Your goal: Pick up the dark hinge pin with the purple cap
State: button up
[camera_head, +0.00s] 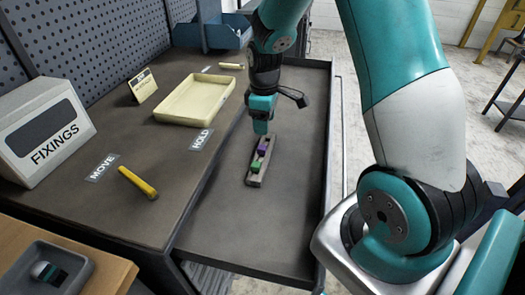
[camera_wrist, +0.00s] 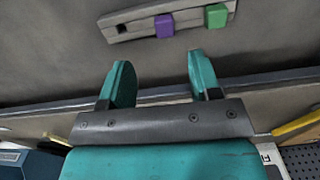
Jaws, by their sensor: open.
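The purple cap (camera_head: 263,147) sits in a narrow grey holder (camera_head: 253,181) on the lower dark surface. In the wrist view the purple cap (camera_wrist: 164,25) stands out from the same holder (camera_wrist: 140,29), with a green cap (camera_wrist: 216,15) to its right and a dark empty hole to its left. The pin's dark shaft is not visible. My gripper (camera_wrist: 159,63) is open, with nothing between its fingers. In the head view my gripper (camera_head: 260,127) is just beyond and above the purple cap, apart from it.
The raised bench on the left carries a cream tray (camera_head: 165,112), a yellow bar (camera_head: 138,183) and a FIXINGS box (camera_head: 47,130). Its edge runs close left of the holder. A raised rim bounds the lower surface on the right. The surface around the holder is clear.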

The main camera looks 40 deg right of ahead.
aim_at(264, 147)
notch_tip(264, 147, down, 5)
jog(key=shift+r, duration=0.15)
jog(key=shift+s+a+f+p, duration=0.15)
jog(key=shift+f+p, duration=0.4)
jog(key=shift+f, duration=2.05)
jog(key=c, duration=1.1)
